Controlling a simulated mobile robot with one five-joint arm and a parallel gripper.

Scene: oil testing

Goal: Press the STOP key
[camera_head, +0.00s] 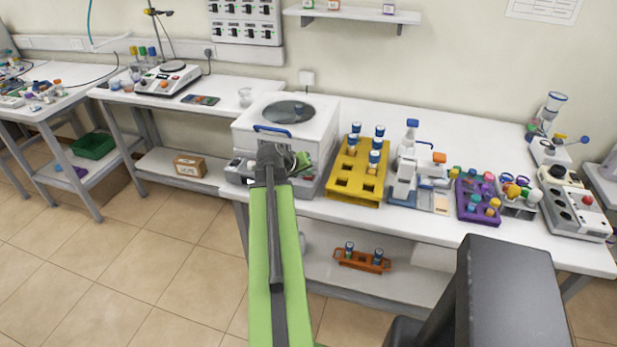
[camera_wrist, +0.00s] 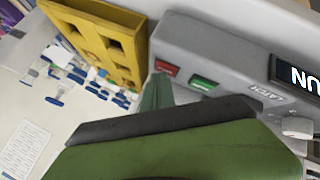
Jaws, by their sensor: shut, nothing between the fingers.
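The white centrifuge-like machine (camera_head: 325,112) with a round dark lid window stands on the bench, its grey front panel partly hidden by my arm. In the wrist view, the grey panel (camera_wrist: 225,62) carries a red key (camera_wrist: 166,68) and a green key (camera_wrist: 203,83); their lettering is too small to read. My gripper (camera_head: 302,160) is shut and empty in front of the machine. Its green fingertip also shows in the wrist view (camera_wrist: 158,92), very close to the red key and beside the green one. I cannot tell whether it touches either key.
A yellow rack (camera_head: 342,187) with blue-capped tubes stands close to the right of the machine. A dark display (camera_wrist: 300,76) with partly cut-off letters and a knob (camera_wrist: 297,127) sit farther along the panel. A purple rack (camera_head: 466,210) stands farther right.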

